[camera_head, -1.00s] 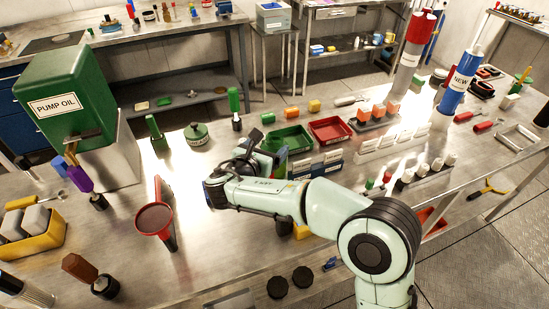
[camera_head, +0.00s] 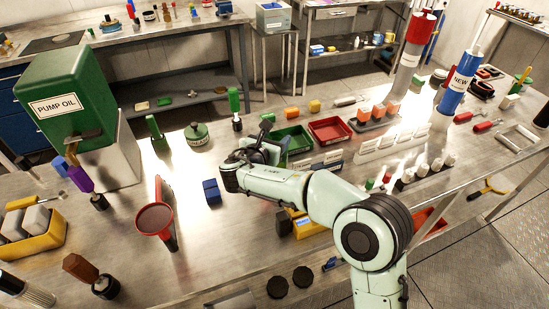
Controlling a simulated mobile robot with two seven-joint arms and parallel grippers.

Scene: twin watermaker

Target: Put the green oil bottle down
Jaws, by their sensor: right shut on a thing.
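My right gripper (camera_head: 268,143) is over the middle of the bench, behind its own wrist, with the fingertips partly hidden. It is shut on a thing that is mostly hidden. A small patch of green (camera_head: 283,155) shows beside the fingers; I take this to be the green oil bottle. I cannot tell whether its base touches the bench (camera_head: 235,255). My left gripper is not in view.
A green tray (camera_head: 303,147) and a red tray (camera_head: 345,126) lie just behind the gripper. A blue block (camera_head: 211,192) and a red funnel (camera_head: 155,218) are to the left. The PUMP OIL tank (camera_head: 75,100) stands far left. Bare bench lies in front of the blue block.

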